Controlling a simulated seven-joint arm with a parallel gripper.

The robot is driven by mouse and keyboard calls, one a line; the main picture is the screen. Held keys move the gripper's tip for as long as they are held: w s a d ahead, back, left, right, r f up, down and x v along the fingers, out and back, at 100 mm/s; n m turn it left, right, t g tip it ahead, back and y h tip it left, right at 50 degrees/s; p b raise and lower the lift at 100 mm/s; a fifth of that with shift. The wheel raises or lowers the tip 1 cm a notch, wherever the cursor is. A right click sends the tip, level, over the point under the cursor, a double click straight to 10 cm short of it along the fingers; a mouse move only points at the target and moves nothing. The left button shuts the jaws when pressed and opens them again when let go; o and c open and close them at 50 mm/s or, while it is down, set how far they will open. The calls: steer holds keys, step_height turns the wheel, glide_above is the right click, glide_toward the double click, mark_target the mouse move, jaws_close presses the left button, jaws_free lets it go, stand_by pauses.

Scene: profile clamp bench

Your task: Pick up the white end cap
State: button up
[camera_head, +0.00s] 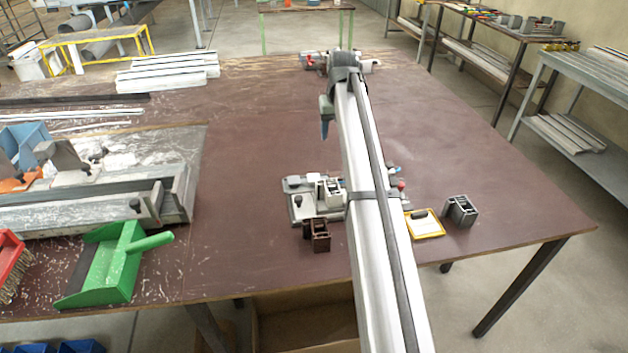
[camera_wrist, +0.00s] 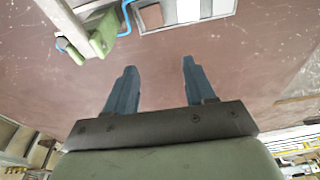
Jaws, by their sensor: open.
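My gripper (camera_head: 325,129) hangs above the brown table, behind the clamp fixture in the head view. In the wrist view its two blue fingers (camera_wrist: 158,66) are spread apart with only bare table visible between them. I cannot pick out the white end cap with certainty. A pale block (camera_head: 330,190) stands on the grey clamp fixture (camera_head: 302,209), partly beside my arm. In the wrist view, a pale patch (camera_wrist: 188,11) and a brown patch (camera_wrist: 151,16) lie inside a light frame at the top edge, beyond the fingertips. My arm hides part of the fixture.
A dark brown profile piece (camera_head: 317,236) stands before the fixture. An orange-rimmed tray (camera_head: 427,235) and a grey profile piece (camera_head: 461,210) are to the right. A green dustpan (camera_head: 112,265) lies at left. The table between gripper and left-hand machine is clear.

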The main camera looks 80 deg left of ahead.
steer(key=h, duration=0.2)
glide_above(314, 179)
steer(key=f, duration=0.1)
step_height(314, 179, down, 8)
steer(key=shift+d+r, duration=0.1)
steer(key=shift+d, duration=0.05)
steer(key=shift+a+f, duration=0.15)
steer(key=shift+f, duration=1.35)
steer(key=shift+a+f, duration=0.1)
steer(key=shift+f, duration=1.35)
steer(key=shift+c, duration=0.4)
steer(key=c, duration=0.7)
steer(key=shift+r, duration=0.15)
